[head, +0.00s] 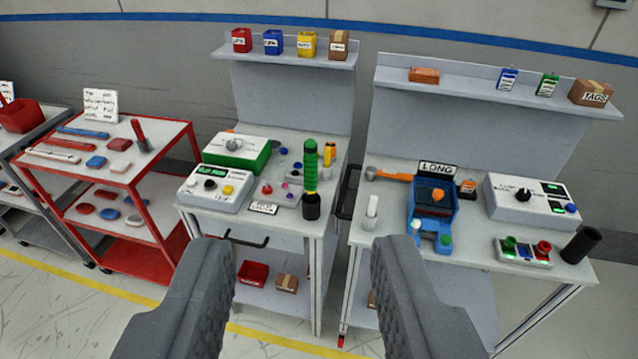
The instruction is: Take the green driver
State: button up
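A green driver (311,165) with a ribbed green grip stands upright near the front right corner of the left workbench (300,222). Its lower end is in or on a black cylinder (311,206); I cannot tell which. My gripper (304,258) is open and empty, its two grey fingers wide apart in the foreground. The driver appears between and above the fingertips in the picture, farther away and not touched.
A yellow-handled tool (329,154) stands just behind the driver. A green-and-white box (238,152) and a control box (218,188) are left of it. The right workbench (470,258) holds a blue device (432,205). A red cart (150,205) stands left.

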aim_at(310, 157)
jog(key=z, duration=0.05)
jog(key=i, duration=1)
jog(key=u, duration=1.15)
jog(key=k, duration=0.8)
jog(key=z, duration=0.5)
jog(key=i, duration=1)
jog(key=u, duration=0.05)
